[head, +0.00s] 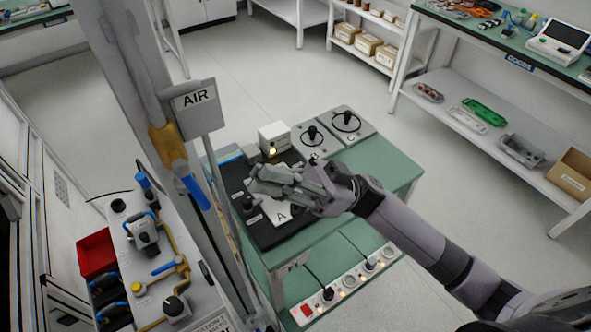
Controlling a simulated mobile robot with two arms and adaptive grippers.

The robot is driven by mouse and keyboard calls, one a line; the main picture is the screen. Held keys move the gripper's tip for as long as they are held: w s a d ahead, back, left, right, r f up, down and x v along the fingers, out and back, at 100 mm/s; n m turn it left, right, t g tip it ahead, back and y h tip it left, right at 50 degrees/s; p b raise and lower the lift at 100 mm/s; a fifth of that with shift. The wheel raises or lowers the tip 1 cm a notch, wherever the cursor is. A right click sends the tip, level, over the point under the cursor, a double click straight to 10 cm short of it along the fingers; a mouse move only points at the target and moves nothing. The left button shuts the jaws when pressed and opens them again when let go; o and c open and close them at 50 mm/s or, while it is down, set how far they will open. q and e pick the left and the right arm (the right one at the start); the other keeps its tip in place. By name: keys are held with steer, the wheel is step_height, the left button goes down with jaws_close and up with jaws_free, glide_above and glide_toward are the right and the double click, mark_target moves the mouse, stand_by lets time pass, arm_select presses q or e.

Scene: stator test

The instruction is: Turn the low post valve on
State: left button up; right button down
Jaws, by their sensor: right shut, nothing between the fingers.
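A brass valve (168,144) sits on the grey pipe along the tall post at left, below and left of the AIR sign (195,101). Its blue lever (193,185) slants down and to the right, roughly in line with the pipe. I cannot tell which valve is the low one, as another blue-handled valve (167,266) lies on brass piping on the panel at lower left. My right gripper (262,181) is shut and empty over the dark board on the green bench, to the right of the post and apart from both valves. My left gripper is not in view.
The green bench (392,178) holds a dark board (273,236), a small white box (274,137) and two black-knobbed plates (347,122). A power strip (350,288) is on its lower shelf. A red bin (97,252) stands at left. Open floor lies behind the bench.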

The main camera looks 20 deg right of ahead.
mark_target(199, 188)
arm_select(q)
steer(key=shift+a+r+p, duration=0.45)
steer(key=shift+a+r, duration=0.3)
arm_select(e)
steer(key=a, duration=0.4)
steer(key=shift+s+a, duration=0.25)
steer(key=shift+a, duration=0.15)
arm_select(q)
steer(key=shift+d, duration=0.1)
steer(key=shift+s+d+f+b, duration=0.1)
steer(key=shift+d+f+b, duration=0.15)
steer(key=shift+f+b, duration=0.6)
arm_select(e)
steer(key=shift+s+a+f+m+t+y, duration=0.1)
steer(key=shift+a+f+m+t+y, duration=0.1)
steer(key=shift+a+y, duration=0.2)
steer(key=shift+s+a+f+m+t+y, duration=0.1)
steer(key=shift+a+m+t+y, duration=0.15)
steer(key=shift+y, duration=0.25)
